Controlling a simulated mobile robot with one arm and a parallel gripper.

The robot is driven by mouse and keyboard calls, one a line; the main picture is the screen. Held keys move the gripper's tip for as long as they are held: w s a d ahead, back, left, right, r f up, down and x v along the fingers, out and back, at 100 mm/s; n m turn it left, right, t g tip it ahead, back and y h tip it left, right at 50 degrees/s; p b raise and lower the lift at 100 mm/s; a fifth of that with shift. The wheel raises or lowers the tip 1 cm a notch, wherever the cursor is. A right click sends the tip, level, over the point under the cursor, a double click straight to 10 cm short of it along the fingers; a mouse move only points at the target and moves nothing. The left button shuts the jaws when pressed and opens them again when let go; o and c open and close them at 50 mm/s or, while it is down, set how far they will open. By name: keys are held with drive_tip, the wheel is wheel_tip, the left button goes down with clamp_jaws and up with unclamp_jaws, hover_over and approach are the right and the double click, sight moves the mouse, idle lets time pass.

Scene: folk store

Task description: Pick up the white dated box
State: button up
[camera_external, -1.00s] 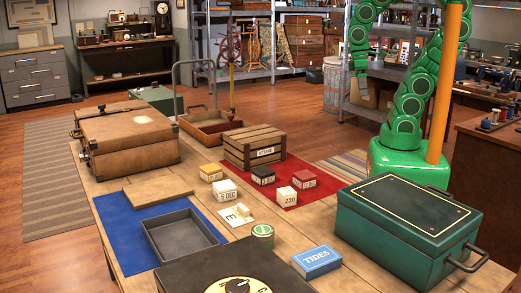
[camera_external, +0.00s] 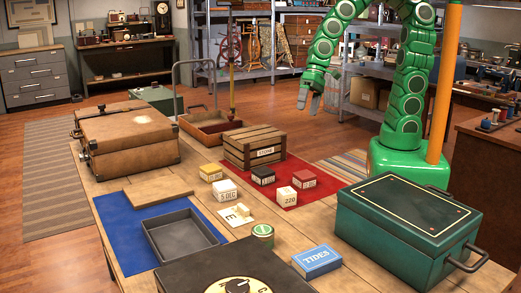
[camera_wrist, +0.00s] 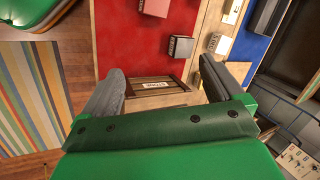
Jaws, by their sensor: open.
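The white dated box (camera_external: 226,190), marked 5 DEC, sits on the table left of centre in the external view, just in front of a small yellow box (camera_external: 210,172). My gripper (camera_external: 309,102) hangs in the air behind the table, to the right of and above the crate. It is open and empty, well apart from the box; its two spread fingers show in the wrist view (camera_wrist: 160,78).
A wooden crate (camera_external: 254,147) stands at the table's far edge. Near it are a black box (camera_external: 262,175), a red box (camera_external: 304,179) and a white 220 box (camera_external: 286,196). A grey tray (camera_external: 178,235), a tan case (camera_external: 126,138) and a green chest (camera_external: 405,225) flank them.

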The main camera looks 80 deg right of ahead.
drive_tip(key=w+a+f+m+t+y, duration=0.1)
drive_tip(key=w+a+m+y, duration=0.15)
drive_tip(key=w+a, duration=0.35)
drive_tip(key=w+a+f+m+t+y, duration=0.1)
drive_tip(key=w+a+m+y, duration=0.2)
drive_tip(key=a, duration=0.5)
drive_tip(key=m+t+h, duration=0.1)
drive_tip(key=m+t, duration=0.5)
drive_tip(key=m, duration=1.1)
hover_over(229, 184)
drive_tip(key=f, duration=1.1)
drive_tip(key=shift+s+d+f, duration=0.1)
drive_tip(key=shift+s+f, duration=0.15)
drive_tip(key=shift+s, duration=0.1)
drive_tip(key=shift+w+f+m+t+h, duration=0.25)
drive_tip(key=shift+f+m+t+h, duration=0.1)
drive_tip(key=shift+m, duration=0.1)
drive_tip(key=shift+d+f, duration=0.1)
drive_tip(key=shift+f, duration=3.35)
drive_tip(key=shift+w+f, duration=0.15)
drive_tip(key=shift+f, duration=0.1)
drive_tip(key=shift+x, duration=1.4)
drive_tip(key=shift+r, duration=0.1)
drive_tip(key=shift+c, duration=0.2)
